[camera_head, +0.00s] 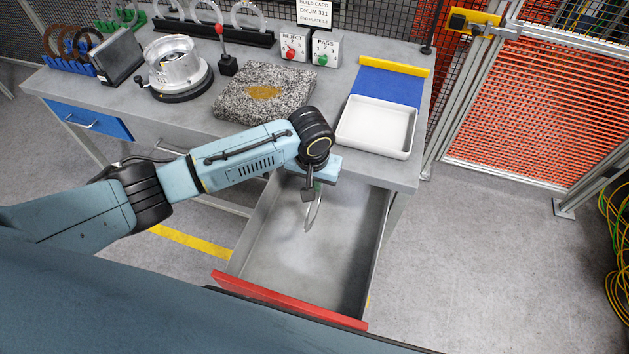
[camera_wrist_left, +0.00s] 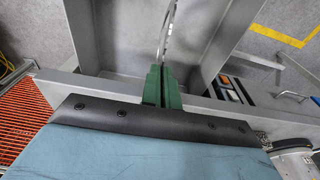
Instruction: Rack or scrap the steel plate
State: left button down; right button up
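My left gripper (camera_head: 312,190) points down over the open drawer. Its green fingers (camera_wrist_left: 161,88) are shut on a thin steel plate (camera_head: 313,214), which hangs nearly edge-on below them. The plate also shows in the left wrist view (camera_wrist_left: 167,35), cut off by the top edge. The drawer (camera_head: 266,248) has a red front (camera_head: 285,302) and a bare grey inside. A black rack (camera_head: 212,33) at the back of the bench holds several upright pale rings. My right gripper is out of view.
A white tray (camera_head: 376,147) and blue mat (camera_head: 388,86) lie at the bench's right. A granite block (camera_head: 229,104), metal drum (camera_head: 180,68), red-tipped post (camera_head: 226,62), REJECT box (camera_head: 289,49) and PASS box (camera_head: 326,52) stand on it. A blue rack (camera_head: 83,68) holds brown rings.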

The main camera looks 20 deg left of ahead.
pick_arm(q)
jog(key=shift+r, duration=0.1)
jog(key=c, duration=1.6)
grip_release()
jog(key=r, duration=0.4)
jog(key=s+r, duration=0.1)
jog(key=r, duration=0.8)
jog(key=shift+s+r+p, duration=0.15)
jog(key=shift+s+p, duration=0.15)
jog(key=shift+s, duration=0.05)
jog(key=shift+s, duration=0.1)
